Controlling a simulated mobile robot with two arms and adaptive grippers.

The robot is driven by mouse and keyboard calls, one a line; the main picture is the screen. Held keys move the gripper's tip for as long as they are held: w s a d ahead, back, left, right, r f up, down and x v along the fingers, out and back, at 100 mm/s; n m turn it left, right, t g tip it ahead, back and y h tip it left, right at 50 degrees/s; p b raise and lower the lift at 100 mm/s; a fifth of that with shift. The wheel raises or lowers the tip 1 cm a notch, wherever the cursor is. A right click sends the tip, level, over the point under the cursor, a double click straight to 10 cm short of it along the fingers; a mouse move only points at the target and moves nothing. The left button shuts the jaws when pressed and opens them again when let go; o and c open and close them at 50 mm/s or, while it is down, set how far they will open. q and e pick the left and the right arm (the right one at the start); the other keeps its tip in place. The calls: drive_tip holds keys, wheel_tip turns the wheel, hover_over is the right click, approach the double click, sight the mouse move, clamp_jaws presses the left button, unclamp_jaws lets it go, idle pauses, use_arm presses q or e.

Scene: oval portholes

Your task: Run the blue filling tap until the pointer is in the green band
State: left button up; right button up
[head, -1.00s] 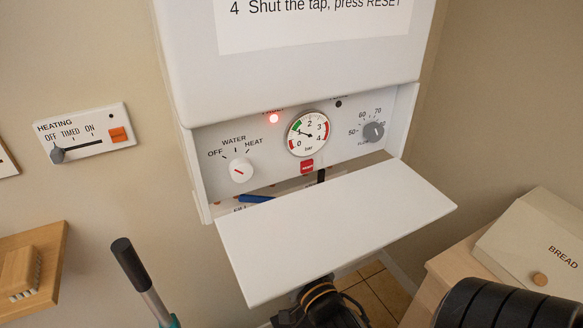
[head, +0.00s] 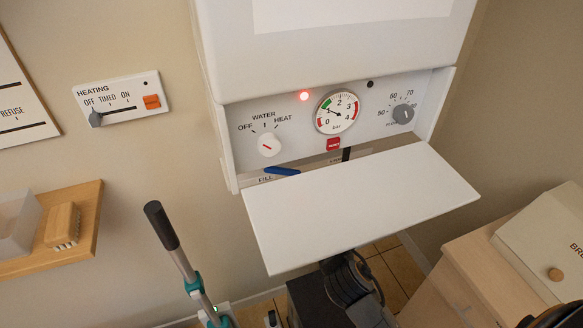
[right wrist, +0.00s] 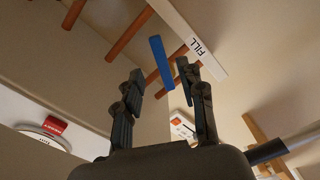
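The blue filling tap lever (head: 282,171) shows in the gap under the white boiler's control panel, beside the FILL label (head: 265,179). The gauge (head: 337,111) has its pointer toward the upper left, near the lower end of the green band; whether it is inside is too small to tell. My right gripper (right wrist: 163,78) is open in the right wrist view. The blue lever (right wrist: 160,62) appears between and beyond its fingertips, with nothing gripped; contact cannot be told. In the head view the open flap hides these fingers. My left gripper is not in view.
The white flap (head: 360,205) juts out over my right arm. A red light (head: 304,96) glows on the panel. Copper-coloured pipes (right wrist: 130,35) run near the lever.

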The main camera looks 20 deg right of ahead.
sight(290, 174)
drive_tip(key=w+p, duration=0.1)
drive_tip(key=w, duration=0.6)
drive_tip(key=shift+w+a, duration=0.15)
drive_tip(key=shift+w, duration=0.15)
clamp_jaws()
